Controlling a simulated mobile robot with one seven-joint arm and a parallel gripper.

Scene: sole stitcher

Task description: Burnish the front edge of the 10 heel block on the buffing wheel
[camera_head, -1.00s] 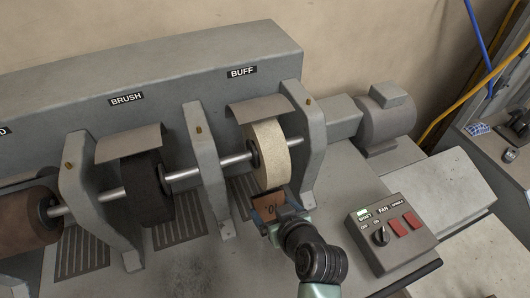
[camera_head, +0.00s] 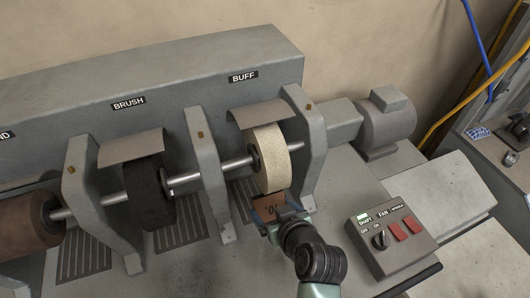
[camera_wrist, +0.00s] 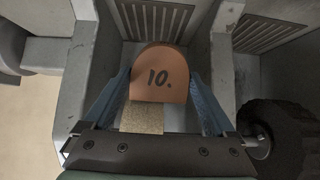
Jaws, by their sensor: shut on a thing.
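The 10 heel block (camera_head: 270,209) is a brown block with a rounded end, marked "10." on its upper face. My gripper (camera_head: 279,213) is shut on it, with one blue finger on each side; the wrist view shows the block (camera_wrist: 160,75) between the fingertips (camera_wrist: 160,88). The buffing wheel (camera_head: 271,158) is cream, under the BUFF label. The block is right at the wheel's lower front. In the wrist view a tan strip of the wheel (camera_wrist: 142,118) meets the block's straight edge; whether they press together cannot be told.
Grey bearing stands (camera_head: 208,170) (camera_head: 306,150) flank the buffing wheel closely. The black brush wheel (camera_head: 150,192) is to the left, on the same shaft. A control box (camera_head: 390,240) with a knob and red switches stands right of my gripper. A motor (camera_head: 388,122) is behind it.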

